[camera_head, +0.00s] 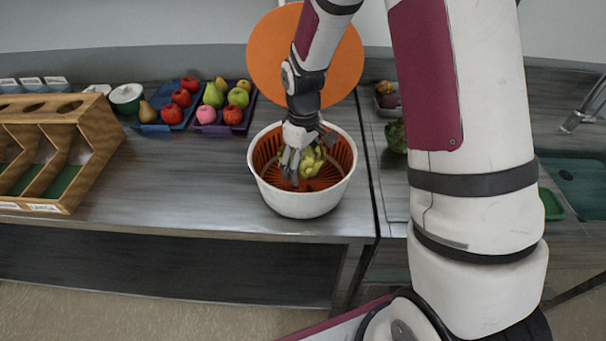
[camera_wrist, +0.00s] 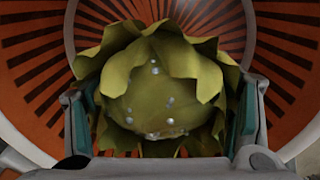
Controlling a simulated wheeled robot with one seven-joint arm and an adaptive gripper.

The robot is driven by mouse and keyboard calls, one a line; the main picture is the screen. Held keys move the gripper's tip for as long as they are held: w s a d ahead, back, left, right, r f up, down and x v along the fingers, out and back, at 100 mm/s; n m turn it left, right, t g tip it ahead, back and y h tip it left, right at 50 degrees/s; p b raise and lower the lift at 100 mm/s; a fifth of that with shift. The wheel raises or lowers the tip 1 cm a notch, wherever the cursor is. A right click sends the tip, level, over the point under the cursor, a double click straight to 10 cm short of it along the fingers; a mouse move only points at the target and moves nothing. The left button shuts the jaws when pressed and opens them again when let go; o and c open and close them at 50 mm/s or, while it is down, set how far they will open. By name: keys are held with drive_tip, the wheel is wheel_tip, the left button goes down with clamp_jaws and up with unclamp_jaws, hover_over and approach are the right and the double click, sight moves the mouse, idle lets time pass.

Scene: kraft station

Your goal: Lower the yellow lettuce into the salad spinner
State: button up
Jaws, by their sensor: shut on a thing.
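The yellow lettuce (camera_head: 312,160) is a leafy yellow-green head, held inside the rim of the salad spinner. It fills the middle of the wrist view (camera_wrist: 160,90), with pale water drops on its surface. My gripper (camera_head: 299,163) is shut on it, one finger on each side, and reaches down into the bowl; it also shows in the wrist view (camera_wrist: 160,128). The salad spinner (camera_head: 302,206) is a white bowl with an orange slotted basket (camera_wrist: 285,80), standing on the counter. I cannot tell whether the lettuce touches the basket floor.
An orange disc (camera_head: 262,62) stands behind the spinner. A green leafy head (camera_head: 396,136) and a sink (camera_head: 580,180) are to the right. Counter left of the spinner is clear.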

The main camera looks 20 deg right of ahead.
drive_tip(key=shift+f+b, duration=0.6)
drive_tip(key=shift+f, duration=1.3)
idle(0.9)
drive_tip(key=o, duration=1.3)
wheel_tip(320, 180, up, 12)
drive_tip(key=s+r+m+t, duration=0.25)
drive_tip(key=s+r, duration=0.55)
drive_tip(key=r, duration=0.5)
drive_tip(key=s+r+m+t, duration=0.1)
drive_tip(key=s+r+m, duration=0.1)
drive_tip(key=s, duration=0.5)
drive_tip(key=s+r+m+t, duration=0.2)
drive_tip(key=s+r, duration=0.1)
drive_tip(key=s, duration=0.4)
drive_tip(key=shift+r, duration=0.25)
